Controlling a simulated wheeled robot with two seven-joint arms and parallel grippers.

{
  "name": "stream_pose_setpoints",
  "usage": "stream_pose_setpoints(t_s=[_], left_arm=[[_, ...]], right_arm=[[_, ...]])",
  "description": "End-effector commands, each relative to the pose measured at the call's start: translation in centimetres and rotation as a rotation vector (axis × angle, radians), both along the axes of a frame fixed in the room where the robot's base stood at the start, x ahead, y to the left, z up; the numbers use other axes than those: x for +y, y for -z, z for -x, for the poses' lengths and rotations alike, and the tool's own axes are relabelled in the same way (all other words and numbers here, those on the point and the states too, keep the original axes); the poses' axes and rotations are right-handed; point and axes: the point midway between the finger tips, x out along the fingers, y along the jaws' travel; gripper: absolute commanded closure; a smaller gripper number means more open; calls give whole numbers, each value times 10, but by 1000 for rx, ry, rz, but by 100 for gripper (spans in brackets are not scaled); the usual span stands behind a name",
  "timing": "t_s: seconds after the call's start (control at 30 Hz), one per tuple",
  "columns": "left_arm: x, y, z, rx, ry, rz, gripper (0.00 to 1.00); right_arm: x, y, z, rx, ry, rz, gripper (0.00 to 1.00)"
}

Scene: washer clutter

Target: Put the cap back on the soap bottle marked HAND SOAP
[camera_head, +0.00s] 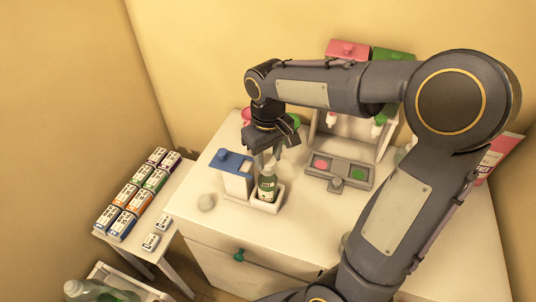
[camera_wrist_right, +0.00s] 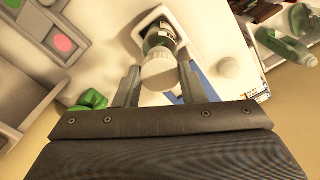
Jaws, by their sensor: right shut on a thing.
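A green soap bottle (camera_head: 267,186) with a pale label stands upright in a small white holder (camera_head: 264,206) on the white counter. Its lettering is too small to read. My right gripper (camera_head: 268,156) points down directly above the bottle. In the right wrist view my right gripper (camera_wrist_right: 160,86) is shut on a white round cap (camera_wrist_right: 158,73). The cap lies in line with the bottle (camera_wrist_right: 160,38) and hides part of its top. I cannot tell whether cap and neck touch. My left gripper is not in view.
A white box with a blue top (camera_head: 235,163) stands just left of the bottle. A pale round object (camera_head: 206,202) lies near the counter's left edge. A grey tray (camera_head: 340,172) with pink and green discs is to the right. Small boxes (camera_head: 137,194) fill a side table.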

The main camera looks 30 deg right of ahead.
Motion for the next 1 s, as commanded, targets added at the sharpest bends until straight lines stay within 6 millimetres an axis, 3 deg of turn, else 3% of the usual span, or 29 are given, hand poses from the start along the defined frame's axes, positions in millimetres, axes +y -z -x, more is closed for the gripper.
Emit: stream_pose_setpoints(t_s=[1.0], left_arm=[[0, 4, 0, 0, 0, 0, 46]], right_arm=[[0, 8, 0, 1, 0, 0, 84]])
